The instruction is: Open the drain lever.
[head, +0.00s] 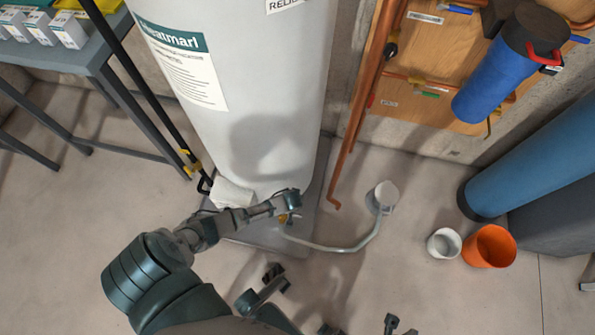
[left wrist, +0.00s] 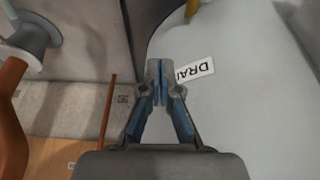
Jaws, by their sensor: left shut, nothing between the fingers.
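In the head view, my left gripper (head: 294,199) is low in front of the white water heater tank (head: 250,80). A small yellow fitting, apparently the drain valve's (head: 284,217), shows just below the gripper. The gripper partly covers it, and I cannot make out the lever's position or any contact. In the left wrist view, the gripper (left wrist: 159,82) is shut and empty, its fingertips together. A white label reading "DRAI" (left wrist: 196,72) lies beside the fingertips. A bit of yellow (left wrist: 192,8) shows at the top edge.
A pale hose (head: 335,249) runs from the tank's base to a round grey piece (head: 383,196) on the floor. A copper pipe (head: 350,130) hangs right of the tank. A white cup (head: 444,243) and orange bucket (head: 490,246) stand right. A table (head: 95,55) is left.

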